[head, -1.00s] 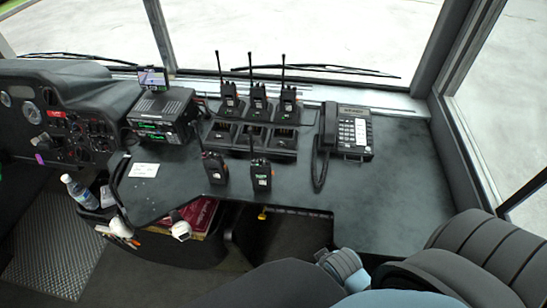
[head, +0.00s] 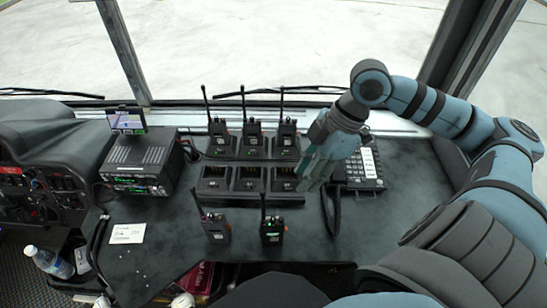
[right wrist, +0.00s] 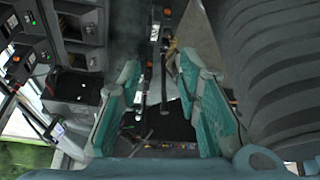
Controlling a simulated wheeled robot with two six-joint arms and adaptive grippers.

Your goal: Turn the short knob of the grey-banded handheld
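Several black handhelds with antennas show in the head view. Two stand on the counter in front, a left one (head: 216,229) and a right one (head: 272,230) with a lit green screen. The others stand in the back row of the charger (head: 249,178). I cannot make out which handheld has the grey band, and the knobs are too small to tell apart. My right gripper (head: 316,170) hangs over the charger's right end, beside the phone, apart from the front handhelds. In the right wrist view its teal fingers (right wrist: 160,95) are spread and empty. My left gripper is not in view.
A desk phone (head: 362,166) stands right of the charger, partly behind my right gripper. A radio unit (head: 140,162) with a small screen (head: 127,121) stands left. A white card (head: 128,233) lies on the counter.

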